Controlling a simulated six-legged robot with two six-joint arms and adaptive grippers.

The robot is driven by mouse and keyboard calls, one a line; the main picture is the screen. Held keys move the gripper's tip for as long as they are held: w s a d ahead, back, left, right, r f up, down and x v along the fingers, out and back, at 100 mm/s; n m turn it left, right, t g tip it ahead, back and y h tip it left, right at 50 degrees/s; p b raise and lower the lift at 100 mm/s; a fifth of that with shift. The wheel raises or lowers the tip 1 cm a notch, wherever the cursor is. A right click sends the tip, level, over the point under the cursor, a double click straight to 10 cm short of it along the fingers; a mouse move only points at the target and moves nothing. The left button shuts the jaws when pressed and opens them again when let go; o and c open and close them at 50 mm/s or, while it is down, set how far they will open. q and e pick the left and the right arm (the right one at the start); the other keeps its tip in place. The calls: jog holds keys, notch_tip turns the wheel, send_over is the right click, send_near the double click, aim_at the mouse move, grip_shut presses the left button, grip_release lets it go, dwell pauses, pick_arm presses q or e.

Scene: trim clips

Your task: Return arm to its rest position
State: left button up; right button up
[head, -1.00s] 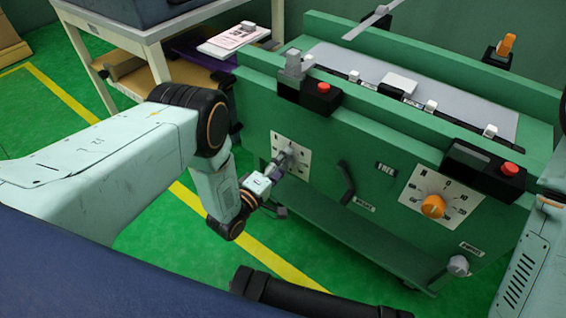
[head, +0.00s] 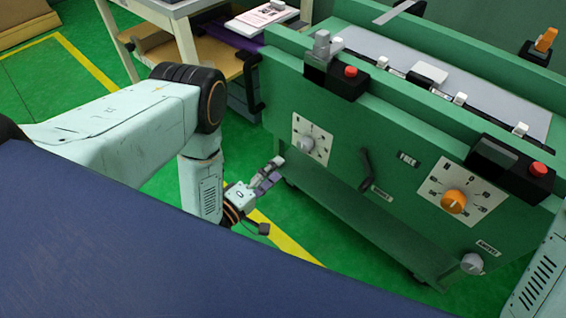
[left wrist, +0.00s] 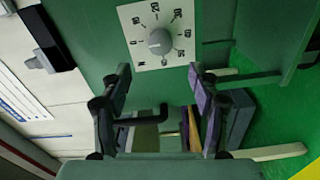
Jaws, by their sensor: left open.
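My left arm (head: 110,130) reaches in from the left in the head view and bends down at its elbow. My left gripper (head: 270,172) is open and empty, below and a little left of the grey knob (head: 307,144) on the panel's white dial plate. In the left wrist view, the two fingers of the left gripper (left wrist: 160,82) stand wide apart. The grey knob (left wrist: 160,41) shows beyond them, with a gap and nothing held. My right gripper is not in view; only part of my right arm (head: 541,272) shows at the right edge.
The green machine (head: 340,188) stands close to the left gripper's right. It carries an orange knob (head: 453,200), a black lever (head: 367,168) and red buttons (head: 351,71). A table (head: 172,8) with a booklet (head: 262,18) stands behind. Green floor (head: 160,190) is open around the forearm.

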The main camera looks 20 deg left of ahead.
pick_arm(q)
jog(key=shift+s, duration=0.2)
dwell(0.5)
jog(key=s+a+f+m+g+y, duration=0.1)
jog(key=s+f+m+g+y, duration=0.2)
jog(key=s+f+m+g, duration=0.45)
jog(key=s+a+m+g+y+p, duration=0.15)
jog(key=s+g+p, duration=0.35)
jog(key=s, duration=0.8)
jog(key=s+r+m+g+y+p, duration=0.1)
jog(key=s+r+m+g+p, duration=0.2)
jog(key=s+r, duration=0.45)
notch_tip(320, 180, up, 7)
jog(key=g+p, duration=0.1)
jog(key=p, duration=0.1)
jog(key=shift+w+y, duration=0.35)
jog(key=shift+w, duration=0.1)
